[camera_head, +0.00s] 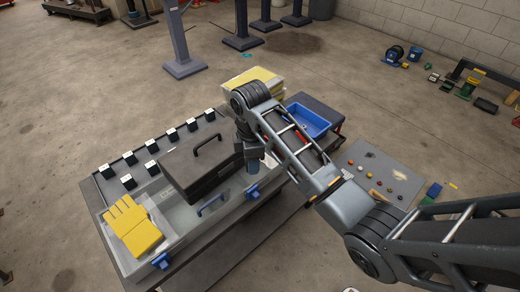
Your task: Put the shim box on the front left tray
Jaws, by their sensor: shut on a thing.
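My gripper (250,148) points down at the right end of a dark case. It is shut on a small blue-grey block (254,166), which I take to be the shim box. The arm hides much of the fingers and the grip. The block is over or beside the case's right side; I cannot tell whether it touches anything below. The front left tray (127,262) is a grey, shallow compartment at the near left corner of the bench. Yellow gloves (132,228) lie in it.
The dark case (198,163) with a raised handle stands mid-bench, between my gripper and the front left tray. Small black-and-white blocks (151,146) line the back edge. Blue clamps (161,261) sit on the front edge. A blue bin (308,121) stands at right.

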